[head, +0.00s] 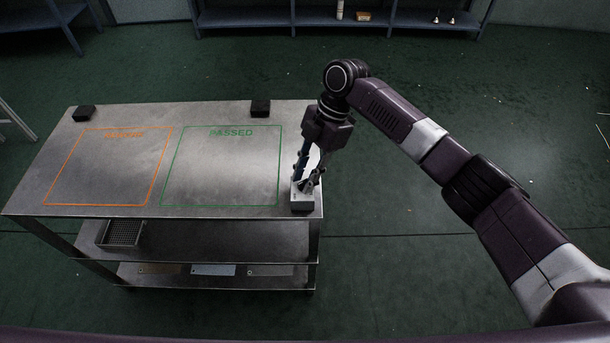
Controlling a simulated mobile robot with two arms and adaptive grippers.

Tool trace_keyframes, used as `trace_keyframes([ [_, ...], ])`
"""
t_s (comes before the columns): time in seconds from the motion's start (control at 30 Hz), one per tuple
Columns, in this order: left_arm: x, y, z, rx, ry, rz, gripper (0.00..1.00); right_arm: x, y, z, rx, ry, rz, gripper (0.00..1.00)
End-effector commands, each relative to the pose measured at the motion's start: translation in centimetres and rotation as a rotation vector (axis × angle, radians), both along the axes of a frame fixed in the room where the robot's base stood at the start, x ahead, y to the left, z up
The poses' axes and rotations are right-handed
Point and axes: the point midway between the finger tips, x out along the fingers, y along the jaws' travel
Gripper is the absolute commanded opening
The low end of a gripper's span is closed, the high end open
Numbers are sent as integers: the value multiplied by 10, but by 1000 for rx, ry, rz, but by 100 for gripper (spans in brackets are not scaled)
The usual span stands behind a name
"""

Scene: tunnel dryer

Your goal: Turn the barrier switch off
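A small light-grey box (302,199), which looks like the barrier switch, sits at the right front corner of the metal table. My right gripper (307,184) points down right over this box, its fingertips at or just above its top. The fingers hide the top of the box, so the switch's lever and position cannot be made out. Whether the fingertips touch it, and whether they are closed, is not clear. My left gripper is not in view.
The metal table (225,140) has an orange-outlined area and a green area marked PASSED, both empty. Two black blocks (84,113) (260,108) stand at its back edge. Shelving (290,17) stands behind.

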Motion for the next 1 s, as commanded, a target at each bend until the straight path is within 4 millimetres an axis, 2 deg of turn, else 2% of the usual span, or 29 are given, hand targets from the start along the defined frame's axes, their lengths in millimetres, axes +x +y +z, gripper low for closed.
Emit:
trace_keyframes([
  [0.17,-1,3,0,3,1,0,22,1,-1,3,0,0,-1,24],
  [0.27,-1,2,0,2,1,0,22,4,-5,14,0,0,-1,24],
  [0.7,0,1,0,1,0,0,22,23,-31,94,1,-1,-1,24],
  [0.83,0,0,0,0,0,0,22,26,-35,106,0,0,0,24],
  [1.0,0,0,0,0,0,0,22,27,-37,111,0,1,0,24],
])
